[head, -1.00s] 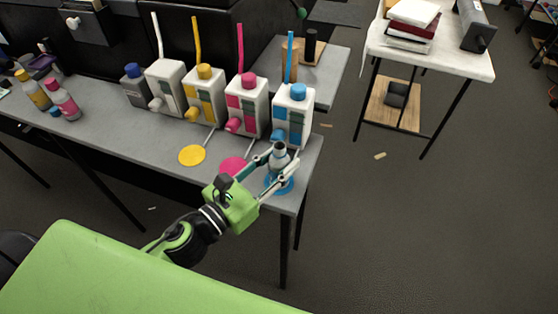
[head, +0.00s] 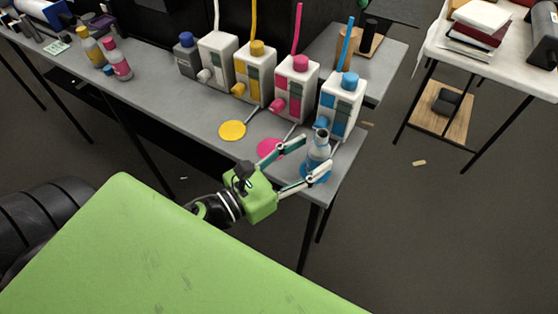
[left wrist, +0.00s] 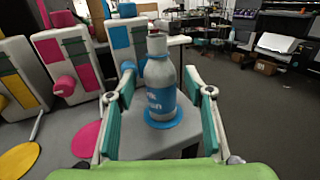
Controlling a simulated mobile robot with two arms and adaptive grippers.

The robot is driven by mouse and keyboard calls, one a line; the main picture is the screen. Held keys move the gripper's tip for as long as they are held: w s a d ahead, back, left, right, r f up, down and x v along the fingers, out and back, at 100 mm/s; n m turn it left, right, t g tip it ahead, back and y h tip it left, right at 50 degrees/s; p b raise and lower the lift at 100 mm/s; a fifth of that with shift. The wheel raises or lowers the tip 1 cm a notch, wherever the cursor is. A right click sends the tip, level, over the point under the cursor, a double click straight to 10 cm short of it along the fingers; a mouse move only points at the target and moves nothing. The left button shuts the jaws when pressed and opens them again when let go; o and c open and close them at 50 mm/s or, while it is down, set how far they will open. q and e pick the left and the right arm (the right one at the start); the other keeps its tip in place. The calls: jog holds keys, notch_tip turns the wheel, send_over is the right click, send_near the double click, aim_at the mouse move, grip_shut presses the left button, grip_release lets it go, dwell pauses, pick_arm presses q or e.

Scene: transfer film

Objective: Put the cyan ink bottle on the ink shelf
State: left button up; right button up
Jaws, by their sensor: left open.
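The cyan ink bottle (head: 318,148) is grey with a blue label and stands upright on a round blue disc (head: 306,178) near the bench's right end. In the left wrist view the bottle (left wrist: 160,88) stands centred between my fingers. My left gripper (head: 315,151) is open, with one finger on each side of the bottle; it also shows in the left wrist view (left wrist: 160,80). A gap shows between each finger and the bottle. My right gripper is out of view. I cannot make out which surface is the ink shelf.
The grey bench (head: 180,105) carries a row of dispensers, the blue-capped one (head: 341,103) close behind the bottle. Yellow (head: 232,130) and magenta (head: 270,148) discs lie to the left. A yellow bottle (head: 91,48) and a magenta bottle (head: 119,62) stand further left.

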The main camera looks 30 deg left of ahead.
pick_arm(q)
jog(key=b+v, duration=0.2)
jog(key=v, duration=0.6)
jog(key=shift+s+b, duration=0.25)
jog(key=shift+b, duration=0.15)
jog(key=shift+a, duration=0.1)
